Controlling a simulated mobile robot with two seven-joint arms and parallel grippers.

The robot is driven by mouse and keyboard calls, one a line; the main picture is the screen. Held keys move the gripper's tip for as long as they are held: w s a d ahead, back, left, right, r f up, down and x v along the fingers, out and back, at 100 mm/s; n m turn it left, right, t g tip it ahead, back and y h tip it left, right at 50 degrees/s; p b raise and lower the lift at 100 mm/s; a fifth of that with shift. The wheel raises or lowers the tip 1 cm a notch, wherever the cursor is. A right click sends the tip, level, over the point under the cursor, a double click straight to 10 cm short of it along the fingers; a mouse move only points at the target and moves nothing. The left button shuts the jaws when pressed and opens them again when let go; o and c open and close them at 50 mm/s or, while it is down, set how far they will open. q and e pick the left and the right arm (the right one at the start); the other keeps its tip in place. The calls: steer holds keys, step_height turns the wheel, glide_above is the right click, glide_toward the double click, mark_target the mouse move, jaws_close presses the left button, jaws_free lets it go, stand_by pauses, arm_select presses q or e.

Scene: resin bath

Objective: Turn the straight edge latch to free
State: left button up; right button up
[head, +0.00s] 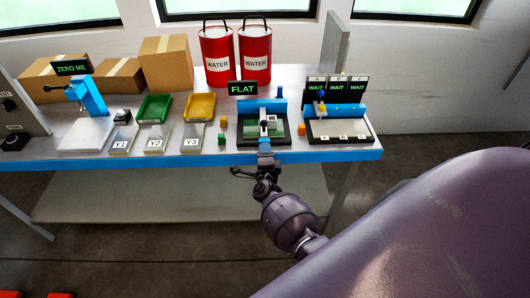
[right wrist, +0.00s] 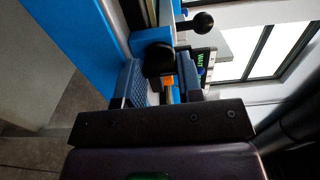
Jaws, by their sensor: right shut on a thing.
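The latch's turned position cannot be told. My left gripper is not in view.
A fixture with three "WAIT" signs (head: 338,87) stands close on the right, with an orange cube (head: 301,129) between. A green cube (head: 222,139) and labelled blocks (head: 191,139) lie left. Two red water drums (head: 217,50) stand behind. The floor in front is clear.

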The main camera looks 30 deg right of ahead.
stand_by(0.3)
steer(key=o, duration=0.9)
steer(key=shift+o, duration=0.2)
steer(key=p+v, duration=0.1)
steer(key=v, duration=1)
